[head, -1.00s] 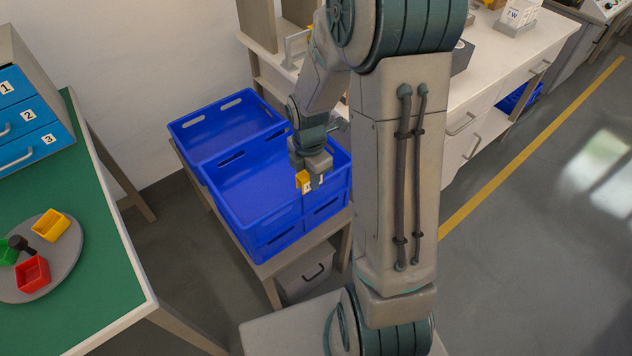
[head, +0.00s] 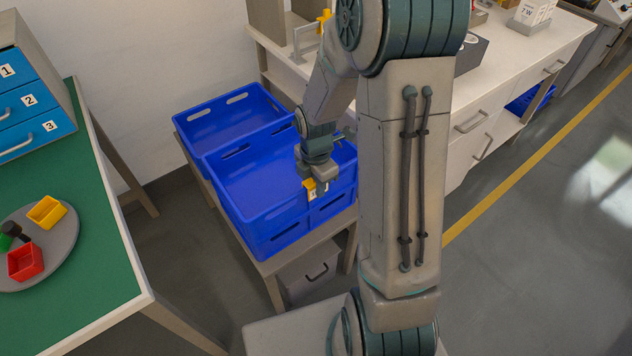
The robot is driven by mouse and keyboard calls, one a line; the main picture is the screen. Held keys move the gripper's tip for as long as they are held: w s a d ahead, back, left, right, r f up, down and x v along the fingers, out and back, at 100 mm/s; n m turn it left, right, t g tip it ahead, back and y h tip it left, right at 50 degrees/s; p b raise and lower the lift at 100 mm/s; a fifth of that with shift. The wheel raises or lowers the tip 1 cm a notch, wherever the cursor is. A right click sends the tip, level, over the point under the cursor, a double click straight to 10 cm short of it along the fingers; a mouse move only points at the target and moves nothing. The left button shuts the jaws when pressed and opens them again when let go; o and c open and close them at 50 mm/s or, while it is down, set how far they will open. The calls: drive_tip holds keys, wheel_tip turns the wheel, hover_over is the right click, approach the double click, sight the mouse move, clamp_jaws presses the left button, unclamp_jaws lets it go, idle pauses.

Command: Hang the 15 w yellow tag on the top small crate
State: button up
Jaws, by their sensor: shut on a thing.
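The top small crate (head: 262,222) is blue and open. It sits stacked on another blue crate at the front of a low wooden stand. My gripper (head: 321,188) is at this crate's near wall, fingers pointing down. It is shut on the yellow tag (head: 309,186), which has a white face with dark print too small to read. The tag is at the rim of the near wall, overlapping it in the picture. I cannot tell whether its hook is over the rim or just above it.
Another blue crate (head: 226,116) stands behind, on the same stand (head: 268,267). A green-topped table (head: 98,235) at left carries a grey disc (head: 65,238) with small coloured trays and a blue drawer unit (head: 30,110). A white workbench (head: 520,62) is at right.

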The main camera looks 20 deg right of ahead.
drive_tip(key=o, duration=1)
drive_tip(key=shift+o, duration=0.2)
drive_tip(key=shift+r, duration=0.1)
wheel_tip(320, 180, up, 14)
drive_tip(key=shift+f+p, duration=0.15)
drive_tip(key=shift+p, duration=1.05)
drive_tip(key=s+a+r+m+t+p, duration=0.2)
drive_tip(key=s+r+m+p, duration=0.4)
drive_tip(key=s+r+m, duration=0.8)
drive_tip(key=shift+s+r+m+t+p, duration=0.25)
drive_tip(key=shift+m+t+p, duration=0.15)
drive_tip(key=shift+m, duration=3.5)
